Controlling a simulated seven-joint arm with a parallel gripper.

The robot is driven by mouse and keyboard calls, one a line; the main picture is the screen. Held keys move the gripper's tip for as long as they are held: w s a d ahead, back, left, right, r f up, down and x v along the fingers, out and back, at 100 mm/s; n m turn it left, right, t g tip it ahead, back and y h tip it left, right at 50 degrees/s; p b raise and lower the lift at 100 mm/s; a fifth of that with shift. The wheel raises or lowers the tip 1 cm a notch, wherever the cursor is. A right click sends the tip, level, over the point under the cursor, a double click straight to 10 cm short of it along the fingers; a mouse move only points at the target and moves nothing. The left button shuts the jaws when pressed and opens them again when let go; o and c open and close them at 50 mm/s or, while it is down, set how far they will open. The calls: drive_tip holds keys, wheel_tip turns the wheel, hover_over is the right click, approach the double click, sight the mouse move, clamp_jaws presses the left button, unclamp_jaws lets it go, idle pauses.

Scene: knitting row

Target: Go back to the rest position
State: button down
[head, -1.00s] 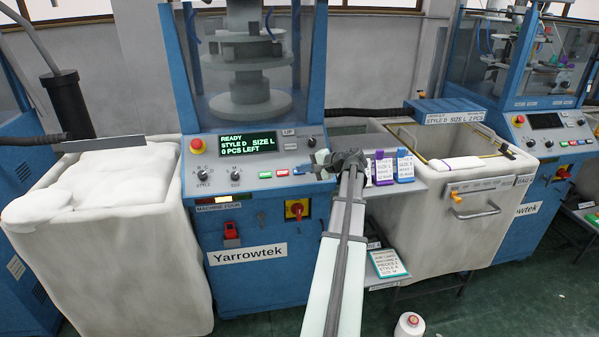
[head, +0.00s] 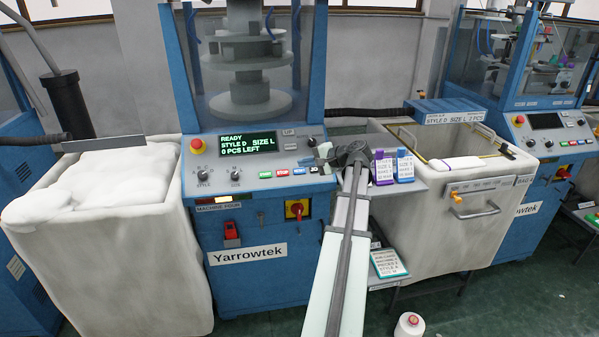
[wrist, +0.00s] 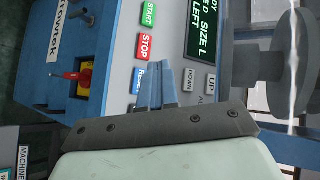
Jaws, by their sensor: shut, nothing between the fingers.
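My gripper (head: 326,154) is in front of the right end of the knitting machine's control panel (head: 250,178), at the far end of my arm, which reaches up from the bottom of the head view. In the wrist view my gripper's two blue-grey fingers (wrist: 157,88) lie together, shut and empty. They overlap the panel near the blue button (wrist: 138,80) and the DOWN button (wrist: 188,80). Whether they touch the panel cannot be told. The display (head: 248,143) reads READY, STYLE D, SIZE L, 0 PCS LEFT.
A shelf with purple and blue tagged packs (head: 404,166) is close to my gripper's right. A white bin (head: 430,207) stands further right, and a full white bin (head: 120,245) at the left. A red switch on yellow (head: 297,209) sits below the panel. A cone (head: 409,325) is on the floor.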

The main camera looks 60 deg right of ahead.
idle(0.6)
